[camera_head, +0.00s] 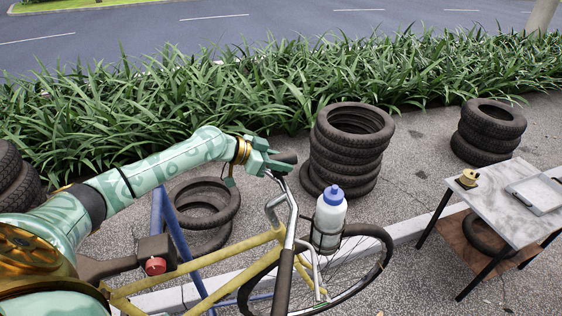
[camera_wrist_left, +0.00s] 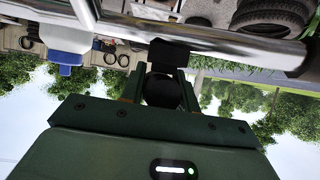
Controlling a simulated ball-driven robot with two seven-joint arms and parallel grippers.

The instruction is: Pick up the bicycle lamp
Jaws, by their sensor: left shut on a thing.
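The bicycle lamp (camera_head: 287,157), a dark rounded piece, is at the tip of my left gripper (camera_head: 270,160), by the front of the bicycle's handlebar. In the left wrist view the lamp (camera_wrist_left: 161,91) shows as a black round body between the two fingers of the left gripper (camera_wrist_left: 158,88), which is shut on it. A black block (camera_wrist_left: 172,53) sits just beyond it, in front of the silver handlebar bar (camera_wrist_left: 215,40). I cannot tell whether the lamp still touches the bar. My right gripper is in neither view.
The yellow bicycle (camera_head: 222,258) stands below my left arm, with a white, blue-capped bottle (camera_head: 329,218) in its holder. Stacked tyres (camera_head: 345,160) stand behind. A small table (camera_head: 500,210) is at the right, with a brass-coloured item (camera_head: 467,178) and a tray (camera_head: 540,195).

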